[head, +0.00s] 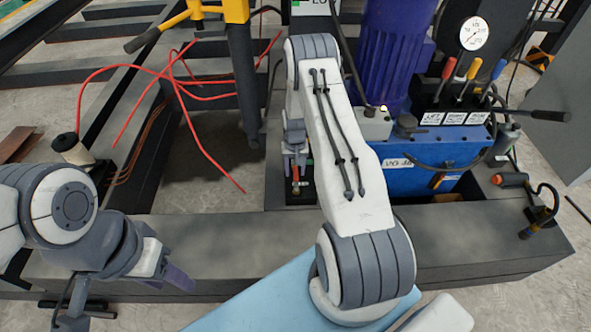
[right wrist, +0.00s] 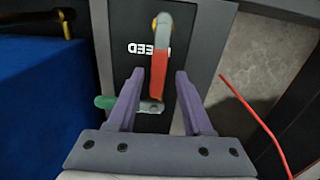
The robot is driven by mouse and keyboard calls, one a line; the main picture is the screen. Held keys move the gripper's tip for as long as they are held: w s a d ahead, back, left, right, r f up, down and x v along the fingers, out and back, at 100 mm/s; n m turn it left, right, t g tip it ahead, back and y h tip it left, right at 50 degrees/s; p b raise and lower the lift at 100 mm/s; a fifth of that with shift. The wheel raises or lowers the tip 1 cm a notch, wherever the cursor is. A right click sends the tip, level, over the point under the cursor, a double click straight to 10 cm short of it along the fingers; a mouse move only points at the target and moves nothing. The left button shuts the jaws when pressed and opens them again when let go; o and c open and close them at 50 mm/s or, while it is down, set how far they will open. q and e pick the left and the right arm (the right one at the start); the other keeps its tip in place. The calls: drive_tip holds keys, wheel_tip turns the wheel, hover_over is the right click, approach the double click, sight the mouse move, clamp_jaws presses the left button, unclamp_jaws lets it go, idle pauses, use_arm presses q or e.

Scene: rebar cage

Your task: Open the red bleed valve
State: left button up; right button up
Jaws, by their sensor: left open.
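The red bleed valve handle (right wrist: 159,74) shows in the right wrist view, on a dark plate with upside-down lettering ending in "EED". It runs from a grey bent end down to a pivot fitting (right wrist: 151,107). My right gripper (right wrist: 156,76) is open, with one purple finger on each side of the red handle and visible gaps to both. In the head view, the red handle (head: 295,175) is small, just below my right gripper (head: 294,152), which partly hides it. My left gripper (head: 178,278) is open and empty at lower left, well away from the valve.
A green piece (right wrist: 105,102) sits left of the pivot. A blue pump unit (head: 425,172) with coloured levers stands right of my right arm. Red wires (head: 195,95) hang at the left; one (right wrist: 255,115) passes right of the fingers. The dark beam's front (head: 240,235) is mostly clear.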

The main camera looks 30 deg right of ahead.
sight(295, 174)
wheel_tip(295, 174, up, 10)
drive_tip(key=p, duration=0.3)
drive_tip(key=shift+r, duration=0.25)
idle(0.6)
drive_tip(key=a+r+n, duration=0.3)
drive_tip(key=a+r, duration=0.6)
drive_tip(key=a, duration=0.3)
drive_tip(key=s+a+r+n, duration=0.2)
drive_tip(key=s+a+r, duration=0.25)
drive_tip(key=a, duration=0.25)
drive_tip(key=s+a+r+n, duration=0.2)
drive_tip(key=s+a+r, duration=0.2)
drive_tip(key=a+r, duration=0.25)
drive_tip(key=s+a+r+n+y, duration=0.1)
drive_tip(key=s+a+r+n, duration=0.2)
drive_tip(key=s, duration=0.7)
drive_tip(key=s+a+r+n, duration=0.2)
drive_tip(key=s+a+n, duration=0.15)
drive_tip(key=s, duration=0.55)
wheel_tip(295, 174, up, 26)
drive_tip(key=s+p, duration=0.1)
drive_tip(key=p, duration=2.5)
drive_tip(key=shift+s, duration=0.15)
